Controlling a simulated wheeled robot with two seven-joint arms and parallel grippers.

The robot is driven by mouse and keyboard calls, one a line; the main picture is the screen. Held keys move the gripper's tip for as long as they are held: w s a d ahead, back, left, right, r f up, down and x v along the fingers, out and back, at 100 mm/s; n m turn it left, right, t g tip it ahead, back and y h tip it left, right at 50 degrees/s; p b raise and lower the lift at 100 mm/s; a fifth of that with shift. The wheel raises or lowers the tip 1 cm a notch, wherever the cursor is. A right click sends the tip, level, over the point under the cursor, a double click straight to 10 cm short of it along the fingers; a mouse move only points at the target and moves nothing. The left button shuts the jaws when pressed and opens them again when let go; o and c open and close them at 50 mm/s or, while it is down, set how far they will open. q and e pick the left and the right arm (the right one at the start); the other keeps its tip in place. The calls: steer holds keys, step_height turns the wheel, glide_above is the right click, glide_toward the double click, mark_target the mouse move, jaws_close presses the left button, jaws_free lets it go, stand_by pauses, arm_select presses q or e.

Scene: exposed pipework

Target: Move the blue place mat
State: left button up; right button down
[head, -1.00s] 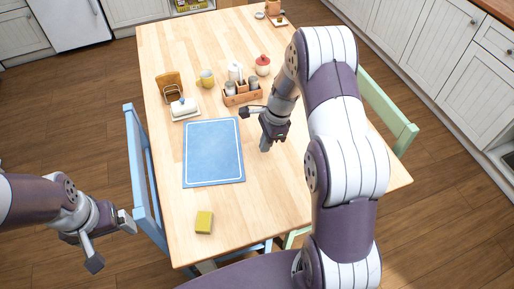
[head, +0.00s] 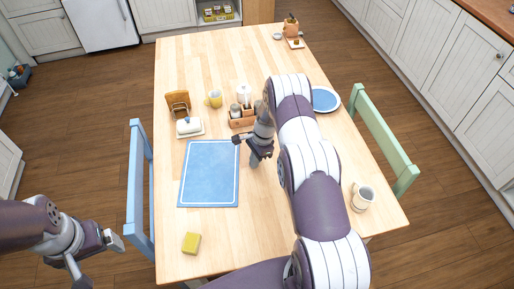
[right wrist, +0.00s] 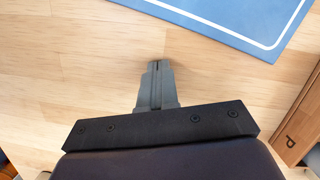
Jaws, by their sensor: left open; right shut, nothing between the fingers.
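The blue place mat (head: 209,173) with a white border line lies flat on the left half of the wooden table. Its corner also shows at the top of the right wrist view (right wrist: 245,22). My right gripper (head: 254,163) is just right of the mat, over bare table, and not touching it. In the right wrist view its fingers (right wrist: 157,66) are shut together and empty, pointing toward the mat's edge. My left gripper (head: 97,258) is open and empty, off the table at the lower left.
A yellow sponge (head: 191,243) lies below the mat. A butter dish (head: 189,127), napkin holder (head: 178,104), yellow mug (head: 214,98) and condiment caddy (head: 241,119) stand beyond it. A blue plate (head: 325,99) and white mug (head: 362,197) are at right. Chairs (head: 137,190) flank the table.

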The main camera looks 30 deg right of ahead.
mark_target(234, 176)
steer(key=a, duration=0.2)
steer(key=a+p, duration=0.1)
steer(key=a, duration=0.1)
steer(key=shift+s+r, duration=0.15)
steer(key=shift+r, duration=0.1)
steer(key=shift+a, duration=0.2)
steer(key=shift+d+f, duration=0.1)
steer(key=shift+f, duration=0.05)
steer(key=shift+s+a, duration=0.1)
steer(key=shift+a, duration=1.7)
steer(key=shift+d, duration=0.1)
